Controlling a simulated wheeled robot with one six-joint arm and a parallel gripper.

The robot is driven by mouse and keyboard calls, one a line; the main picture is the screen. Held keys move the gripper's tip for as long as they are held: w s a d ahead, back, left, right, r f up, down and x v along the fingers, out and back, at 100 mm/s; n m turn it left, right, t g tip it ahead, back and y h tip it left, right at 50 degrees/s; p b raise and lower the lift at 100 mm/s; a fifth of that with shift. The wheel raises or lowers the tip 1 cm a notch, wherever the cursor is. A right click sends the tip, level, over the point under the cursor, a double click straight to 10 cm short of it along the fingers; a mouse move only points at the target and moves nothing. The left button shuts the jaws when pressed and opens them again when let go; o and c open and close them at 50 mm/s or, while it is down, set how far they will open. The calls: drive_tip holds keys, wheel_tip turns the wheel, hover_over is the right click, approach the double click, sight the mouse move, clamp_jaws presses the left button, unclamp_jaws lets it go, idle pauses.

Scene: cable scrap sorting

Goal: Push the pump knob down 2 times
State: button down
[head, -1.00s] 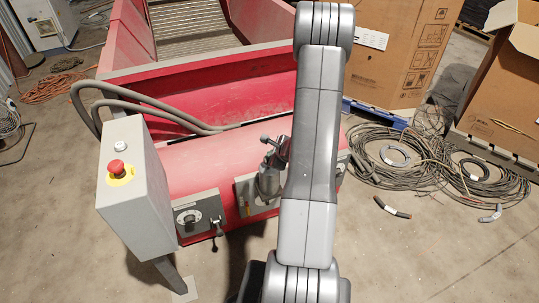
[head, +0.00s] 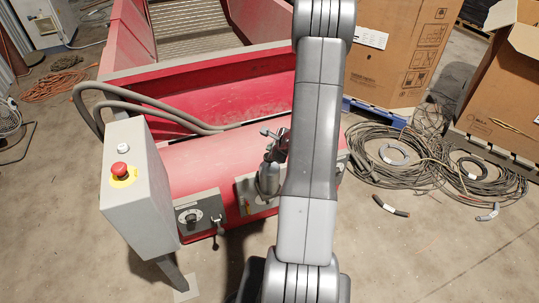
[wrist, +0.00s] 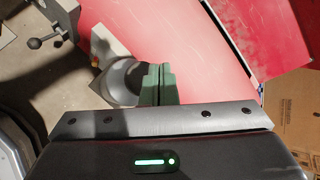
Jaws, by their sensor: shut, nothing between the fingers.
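The pump shows in the head view as a grey, rounded metal body (head: 268,180) standing on a plate on the red machine's front. In the wrist view its grey rounded shape (wrist: 120,82) lies just left of and beyond my fingers. I cannot make out the knob clearly; the fingers and arm partly cover the pump's top. My gripper (wrist: 157,78) is shut and empty, its green fingers together. In the head view my gripper (head: 270,142) is at the pump's upper end, partly hidden by my arm. Whether it touches the knob I cannot tell.
A grey control box with a red button (head: 120,170) stands at the left. A panel with a dial (head: 194,217) and a small lever (head: 218,226) sits left of the pump. Cable coils (head: 395,160) and cardboard boxes (head: 395,50) are at the right. The front floor is mostly open.

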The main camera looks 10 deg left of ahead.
wheel_tip(320, 180, up, 4)
drive_tip(key=shift+r+p, duration=0.1)
drive_tip(key=shift+p, duration=1.15)
idle(1.5)
